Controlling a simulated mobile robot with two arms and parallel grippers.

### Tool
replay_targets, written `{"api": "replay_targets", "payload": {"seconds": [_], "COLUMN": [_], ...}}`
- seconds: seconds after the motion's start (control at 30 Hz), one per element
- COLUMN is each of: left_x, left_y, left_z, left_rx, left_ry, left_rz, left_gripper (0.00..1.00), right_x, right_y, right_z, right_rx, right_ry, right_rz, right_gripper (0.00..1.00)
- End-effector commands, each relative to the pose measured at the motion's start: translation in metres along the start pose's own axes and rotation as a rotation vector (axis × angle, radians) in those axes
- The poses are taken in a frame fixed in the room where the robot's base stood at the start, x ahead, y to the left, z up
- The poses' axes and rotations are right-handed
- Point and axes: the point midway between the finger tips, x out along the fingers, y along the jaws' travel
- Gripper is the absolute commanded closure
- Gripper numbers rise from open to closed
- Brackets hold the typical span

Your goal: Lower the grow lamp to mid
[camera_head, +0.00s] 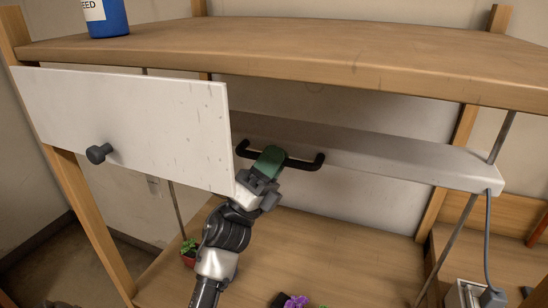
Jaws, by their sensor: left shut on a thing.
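The grow lamp (405,163) is a long pale grey bar under the wooden top shelf, running across the middle of the head view. A black bar handle (305,163) with upturned ends is on its front. My left gripper (268,163) is at the handle, shut on its middle part. The fingers hide that part of the handle. The lamp's left stretch is hidden behind a white panel. A grey cord (488,240) hangs from its right end. My right gripper is not in view.
The white panel (130,120) with a dark knob (98,153) is close on the left of my arm. A wooden top shelf (300,45) holds a blue bottle (105,18). Below are a potted plant (188,252), purple flowers (295,301) and slanted metal rods (450,245).

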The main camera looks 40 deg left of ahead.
Motion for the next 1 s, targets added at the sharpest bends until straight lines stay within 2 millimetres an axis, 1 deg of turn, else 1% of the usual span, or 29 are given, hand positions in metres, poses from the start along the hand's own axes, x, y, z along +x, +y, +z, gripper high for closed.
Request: {"api": "replay_targets", "payload": {"seconds": [0.03, 0.2, 0.33, 0.43, 0.7, 0.73, 0.8, 1.0], "left_x": [-0.016, -0.04, -0.053, -0.055, -0.053, -0.053, -0.053, -0.053], "left_y": [0.012, 0.03, 0.039, 0.041, 0.039, 0.039, 0.039, 0.039], "left_z": [-0.007, -0.017, -0.022, -0.023, -0.022, -0.022, -0.022, -0.022], "left_rx": [-0.001, -0.003, -0.001, -0.001, 0.0, 0.0, 0.0, 0.0], "left_ry": [0.0, 0.0, 0.0, 0.0, 0.0, 0.0, 0.0, 0.0], "left_rz": [0.003, 0.003, 0.002, 0.002, 0.001, 0.001, 0.001, 0.001], "left_gripper": [1.0, 1.0, 1.0, 1.0, 1.0, 0.82, 0.74, 0.74], "right_x": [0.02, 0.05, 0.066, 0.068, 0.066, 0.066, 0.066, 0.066], "right_y": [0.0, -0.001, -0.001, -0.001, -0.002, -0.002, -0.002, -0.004], "right_z": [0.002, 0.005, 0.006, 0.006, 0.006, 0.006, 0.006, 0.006], "right_rx": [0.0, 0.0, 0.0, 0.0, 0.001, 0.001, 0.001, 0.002], "right_ry": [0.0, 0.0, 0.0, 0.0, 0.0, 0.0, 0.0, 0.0], "right_rz": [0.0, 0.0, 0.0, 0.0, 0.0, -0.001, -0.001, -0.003], "right_gripper": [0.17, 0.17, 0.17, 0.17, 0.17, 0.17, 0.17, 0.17]}}
